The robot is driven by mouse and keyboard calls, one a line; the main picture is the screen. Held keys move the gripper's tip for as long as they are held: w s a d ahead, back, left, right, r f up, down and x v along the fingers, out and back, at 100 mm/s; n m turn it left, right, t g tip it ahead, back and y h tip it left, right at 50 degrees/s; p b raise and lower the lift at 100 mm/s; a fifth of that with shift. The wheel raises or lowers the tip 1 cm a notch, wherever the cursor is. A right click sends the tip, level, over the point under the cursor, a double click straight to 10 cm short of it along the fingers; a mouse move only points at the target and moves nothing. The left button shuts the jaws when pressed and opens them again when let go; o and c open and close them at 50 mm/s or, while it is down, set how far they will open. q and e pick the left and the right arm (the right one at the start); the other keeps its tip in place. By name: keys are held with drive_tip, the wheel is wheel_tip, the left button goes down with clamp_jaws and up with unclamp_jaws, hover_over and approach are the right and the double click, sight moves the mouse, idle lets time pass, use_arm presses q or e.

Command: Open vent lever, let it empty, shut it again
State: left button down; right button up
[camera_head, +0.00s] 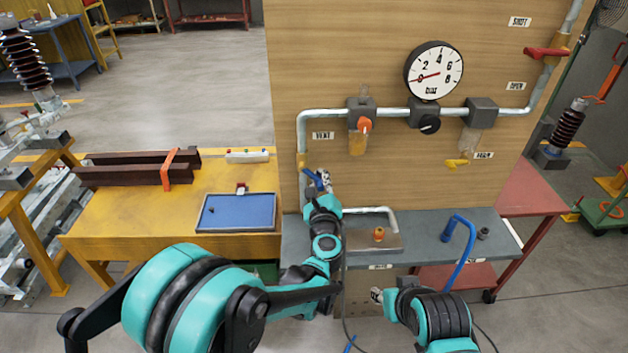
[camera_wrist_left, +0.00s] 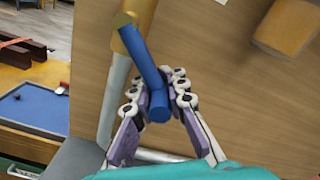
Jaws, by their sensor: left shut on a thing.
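The vent lever (camera_head: 309,174) is blue and sits on a brass valve (camera_head: 301,160) on the pipe below the VENT label (camera_head: 323,135). My left gripper (camera_head: 323,183) is shut on it. In the left wrist view the bent blue lever (camera_wrist_left: 150,75) runs down from the brass body (camera_wrist_left: 130,38), its end between the fingers (camera_wrist_left: 158,98). The pressure gauge (camera_head: 434,70) has its red needle near 0. My right gripper (camera_head: 377,295) is low, in front of the bench and away from the panel; its jaws are too small to judge.
A red lever (camera_head: 547,53) is at upper right, a yellow handle (camera_head: 456,163) under the right-hand unit. The yellow table (camera_head: 120,220) at left holds a blue tray (camera_head: 236,212) and dark beams (camera_head: 135,172).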

use_arm(q)
drive_tip(key=n, duration=0.1)
drive_tip(key=d+r+n, duration=0.1)
drive_tip(key=n, duration=0.1)
drive_tip(key=r+n+p, duration=0.1)
drive_tip(key=shift+d+r, duration=0.25)
drive_tip(key=shift+d+r+n+p, duration=0.15)
drive_tip(key=shift+r+n, duration=0.25)
drive_tip(key=shift+n, duration=0.45)
drive_tip(key=shift+r+n+p, duration=0.15)
drive_tip(key=shift+r+n, duration=0.2)
drive_tip(key=shift+n, duration=0.45)
drive_tip(key=shift+d+r+n+p, duration=0.15)
drive_tip(key=shift+r+n, duration=0.25)
drive_tip(key=shift+n, duration=0.45)
drive_tip(key=shift+a, duration=0.1)
drive_tip(key=c, duration=1.5)
unclamp_jaws()
drive_tip(key=s, duration=1.2)
